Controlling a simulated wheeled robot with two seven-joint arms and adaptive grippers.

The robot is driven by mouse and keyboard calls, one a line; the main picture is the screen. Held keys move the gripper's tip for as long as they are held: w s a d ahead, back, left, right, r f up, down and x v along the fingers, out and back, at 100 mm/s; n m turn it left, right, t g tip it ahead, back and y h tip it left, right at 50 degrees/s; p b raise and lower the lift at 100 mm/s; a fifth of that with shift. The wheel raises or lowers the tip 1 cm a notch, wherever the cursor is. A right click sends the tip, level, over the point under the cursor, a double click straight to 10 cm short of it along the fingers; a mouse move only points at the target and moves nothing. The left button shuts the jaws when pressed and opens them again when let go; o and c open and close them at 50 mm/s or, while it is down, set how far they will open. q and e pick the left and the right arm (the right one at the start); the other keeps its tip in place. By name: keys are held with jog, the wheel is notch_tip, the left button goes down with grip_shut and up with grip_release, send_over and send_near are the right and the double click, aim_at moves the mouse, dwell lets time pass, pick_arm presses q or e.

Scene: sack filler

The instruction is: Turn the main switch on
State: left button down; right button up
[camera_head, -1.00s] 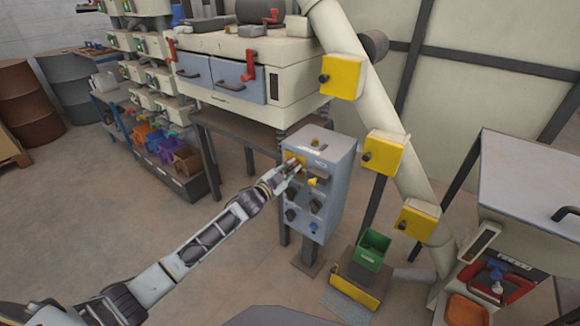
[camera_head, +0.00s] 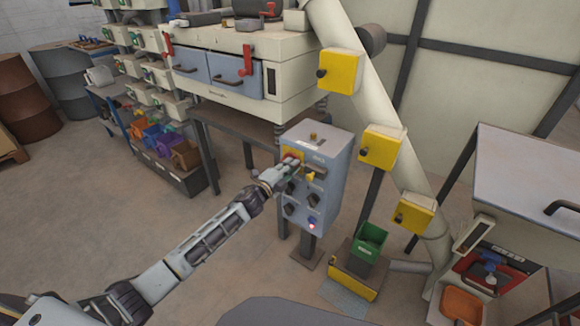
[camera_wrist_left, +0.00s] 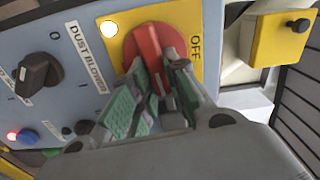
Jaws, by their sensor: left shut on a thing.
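The main switch is a red rotary handle (camera_wrist_left: 147,42) on a yellow plate (camera_wrist_left: 184,28) marked OFF at its right edge in the left wrist view. The plate shows in the head view (camera_head: 298,153) at the top of the grey-blue control box (camera_head: 333,172). My left gripper (camera_head: 291,166) reaches the box from the left. In the left wrist view its green-padded fingers (camera_wrist_left: 156,80) are shut on the red handle, one on each side, hiding its lower part. A white lamp (camera_wrist_left: 109,28) on the plate glows. My right gripper is not in view.
A black dust blower knob (camera_wrist_left: 40,73) and a glowing red lamp (camera_wrist_left: 12,136) sit on the same panel. A yellow box (camera_head: 381,147) on the pale duct stands to the right.

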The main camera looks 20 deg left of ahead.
pick_arm(q)
jog(key=shift+f+m, duration=0.15)
jog(key=shift+m, duration=0.65)
jog(key=c, duration=1.4)
grip_release()
jog(key=shift+v, duration=6)
